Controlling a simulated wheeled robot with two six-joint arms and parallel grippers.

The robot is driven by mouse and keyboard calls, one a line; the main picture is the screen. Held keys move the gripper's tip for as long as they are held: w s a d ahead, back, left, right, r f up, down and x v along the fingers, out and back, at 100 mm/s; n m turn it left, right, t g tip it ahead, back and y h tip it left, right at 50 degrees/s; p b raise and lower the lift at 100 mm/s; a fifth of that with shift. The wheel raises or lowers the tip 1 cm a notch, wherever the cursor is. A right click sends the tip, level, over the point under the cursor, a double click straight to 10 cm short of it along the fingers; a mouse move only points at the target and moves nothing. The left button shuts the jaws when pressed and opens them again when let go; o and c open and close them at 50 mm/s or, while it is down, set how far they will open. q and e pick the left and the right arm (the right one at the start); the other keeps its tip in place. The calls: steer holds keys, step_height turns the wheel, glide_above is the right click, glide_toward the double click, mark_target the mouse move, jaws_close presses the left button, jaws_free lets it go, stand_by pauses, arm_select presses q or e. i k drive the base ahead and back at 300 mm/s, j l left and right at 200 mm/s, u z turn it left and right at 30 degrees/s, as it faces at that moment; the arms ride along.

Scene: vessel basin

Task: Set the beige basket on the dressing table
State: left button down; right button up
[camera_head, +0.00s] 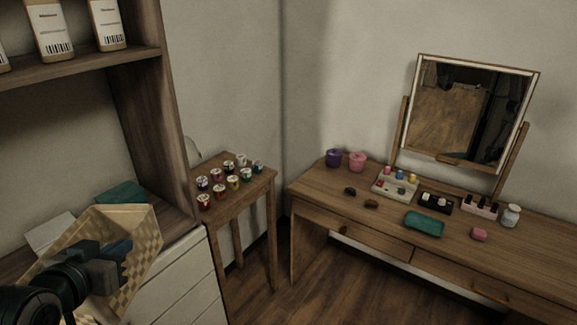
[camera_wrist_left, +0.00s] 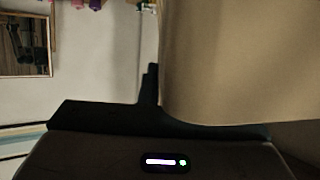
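The beige basket (camera_head: 147,238) is woven, open and tilted at the lower left of the head view, beside the shelf unit. My left gripper (camera_head: 112,262) is at the basket and appears shut on its wall. In the left wrist view the basket's beige side (camera_wrist_left: 240,60) fills the upper right, against a dark finger; the other finger is hidden. The dressing table (camera_head: 480,250) is wooden, with drawers and a mirror (camera_head: 465,115), at the right. The basket is apart from it. My right gripper is not in view.
Purple and pink pots (camera_head: 357,161), a cosmetics tray (camera_head: 396,182), a teal pouch (camera_head: 424,224) and a white jar (camera_head: 510,216) stand on the dressing table. A small side table (camera_head: 262,176) holds several cups. A shelf unit (camera_head: 150,125) rises at the left.

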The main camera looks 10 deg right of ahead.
mark_target(549, 269)
steer(key=z, duration=1.5)
steer(key=i+z, duration=0.15)
steer(key=z, duration=0.25)
steer(key=i+z, duration=0.15)
steer(key=z, duration=0.25)
steer(key=i+z, duration=0.15)
steer(key=z, duration=0.3)
steer(key=i+j, duration=0.2)
steer(key=i, duration=0.15)
steer(key=i+j, duration=0.15)
steer(key=i, duration=0.2)
steer(key=i+j, duration=0.2)
steer(key=i, duration=0.15)
